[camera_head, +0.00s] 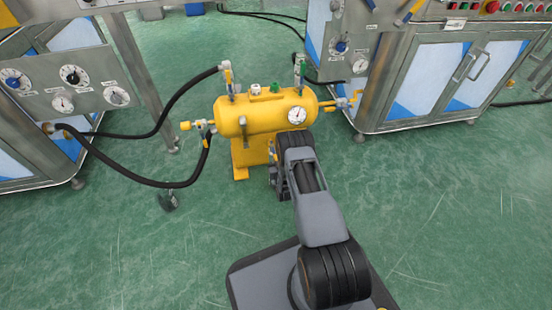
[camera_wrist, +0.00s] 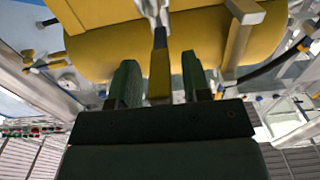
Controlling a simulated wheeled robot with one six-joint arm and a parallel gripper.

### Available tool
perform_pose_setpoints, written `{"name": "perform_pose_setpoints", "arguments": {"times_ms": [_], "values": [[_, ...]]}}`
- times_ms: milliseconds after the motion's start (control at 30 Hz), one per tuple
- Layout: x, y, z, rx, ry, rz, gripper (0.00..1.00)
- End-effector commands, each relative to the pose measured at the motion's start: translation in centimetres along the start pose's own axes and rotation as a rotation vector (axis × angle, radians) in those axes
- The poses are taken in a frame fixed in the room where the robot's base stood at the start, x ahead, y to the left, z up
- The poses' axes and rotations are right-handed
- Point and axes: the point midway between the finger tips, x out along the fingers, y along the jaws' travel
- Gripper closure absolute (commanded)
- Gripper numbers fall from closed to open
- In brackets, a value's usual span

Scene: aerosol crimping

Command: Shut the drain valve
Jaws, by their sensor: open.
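The yellow tank (camera_head: 262,115) stands on a yellow base in the head view, and its rounded underside (camera_wrist: 100,50) fills the top of the wrist view. In the wrist view a valve with a yellow lever handle (camera_wrist: 160,72) hangs below the tank; it looks like the drain valve. My gripper (camera_wrist: 159,85) is open, with one dark green finger on each side of this handle. Gaps show between the handle and both fingers. In the head view my arm and the tank hide the drain valve and most of my gripper.
Black hoses (camera_head: 150,182) run from the tank's left side to a steel panel with gauges (camera_head: 85,88). A steel cabinet (camera_head: 440,75) stands close on the right. A yellow leg or bracket (camera_wrist: 240,38) is right of my fingers. Green floor is clear in front.

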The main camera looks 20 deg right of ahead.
Motion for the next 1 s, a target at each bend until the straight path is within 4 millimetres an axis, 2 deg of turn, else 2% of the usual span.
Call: {"name": "perform_pose_setpoints", "arguments": {"times_ms": [200, 667, 1000], "values": [[0.02, -0.2, -0.02, 0.0, 0.0, -0.003, 0.56], [0.0, -0.05, 0.0, 0.0, 0.0, -0.001, 1.0], [-0.01, -0.02, 0.0, 0.0, 0.0, -0.002, 1.0]]}}
